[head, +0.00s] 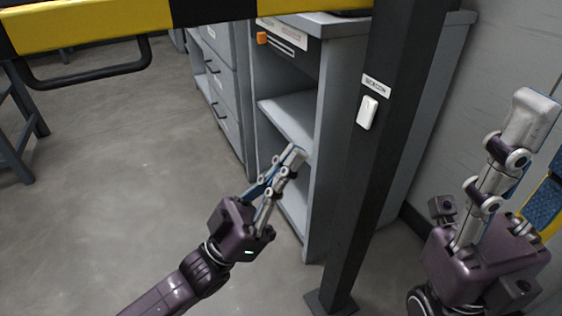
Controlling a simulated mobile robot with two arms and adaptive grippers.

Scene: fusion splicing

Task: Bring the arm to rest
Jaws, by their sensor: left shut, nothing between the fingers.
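My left gripper (292,160) reaches in from the bottom left, with its purple body below and its pale fingers pointing up and to the right. Its fingers are shut with nothing between them. In the picture its tips overlap the open shelf unit, and I cannot tell the distance between them. My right gripper (528,118) is at the right edge, its finger pointing up. Its fingers line up in this view, so I cannot tell whether they are apart. I see nothing held in it.
A dark upright post (378,160) with a white switch (367,113) stands between my two grippers. A grey shelf unit (330,110) and drawer cabinet (215,85) stand behind. A yellow and black beam (100,28) crosses the top.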

